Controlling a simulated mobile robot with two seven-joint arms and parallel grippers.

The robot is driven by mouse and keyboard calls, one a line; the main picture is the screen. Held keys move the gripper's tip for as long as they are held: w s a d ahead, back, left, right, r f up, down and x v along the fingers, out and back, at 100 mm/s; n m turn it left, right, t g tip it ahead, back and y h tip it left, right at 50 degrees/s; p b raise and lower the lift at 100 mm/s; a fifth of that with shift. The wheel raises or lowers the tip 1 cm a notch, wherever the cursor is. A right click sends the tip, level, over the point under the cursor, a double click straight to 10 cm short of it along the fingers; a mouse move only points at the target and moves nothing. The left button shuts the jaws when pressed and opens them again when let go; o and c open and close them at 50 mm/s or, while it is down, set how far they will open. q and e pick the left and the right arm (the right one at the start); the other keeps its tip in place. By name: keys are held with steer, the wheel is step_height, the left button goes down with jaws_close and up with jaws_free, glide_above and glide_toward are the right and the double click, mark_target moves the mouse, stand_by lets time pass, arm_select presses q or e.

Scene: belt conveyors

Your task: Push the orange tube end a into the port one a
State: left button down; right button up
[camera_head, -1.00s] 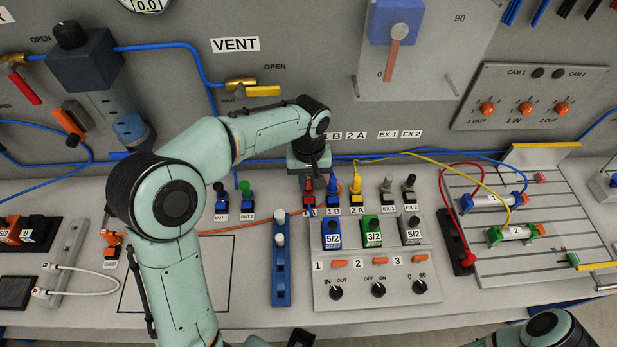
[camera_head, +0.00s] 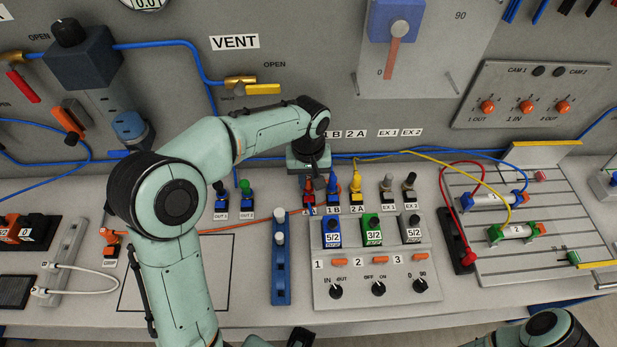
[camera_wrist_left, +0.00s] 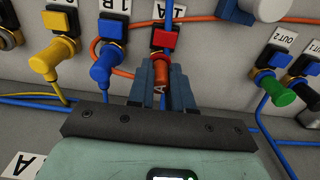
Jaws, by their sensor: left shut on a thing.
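Port one A is the red fitting on a black base (camera_wrist_left: 165,40) with an A label in the left wrist view; in the head view it is partly covered. My left gripper (camera_wrist_left: 163,84) is shut on the orange tube end (camera_wrist_left: 163,76), an orange-brown sleeve right at the red fitting. I cannot tell how deep the tube end sits. In the head view my left gripper (camera_head: 310,184) comes down on the port from above. The orange tube (camera_head: 255,222) runs left across the bench from there. My right gripper is not clearly visible.
The blue 1B fitting (camera_wrist_left: 104,66) and yellow 2A fitting (camera_wrist_left: 50,62) stand close on one side in the left wrist view. The 5/2 and 3/2 valve panel (camera_head: 375,270) lies in front in the head view.

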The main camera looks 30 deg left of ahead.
mark_target(309, 178)
arm_select(q)
steer(key=shift+f, duration=0.3)
arm_select(e)
steer(key=shift+f, duration=0.15)
stand_by(0.4)
arm_select(q)
steer(key=c, duration=0.5)
jaws_free()
steer(key=shift+c, duration=0.2)
steer(key=shift+r, duration=0.1)
steer(key=shift+r+p, duration=2.1)
steer(key=shift+r, duration=1.4)
arm_select(e)
steer(key=w+r, duration=0.3)
steer(key=r, duration=0.2)
steer(key=shift+r, duration=0.2)
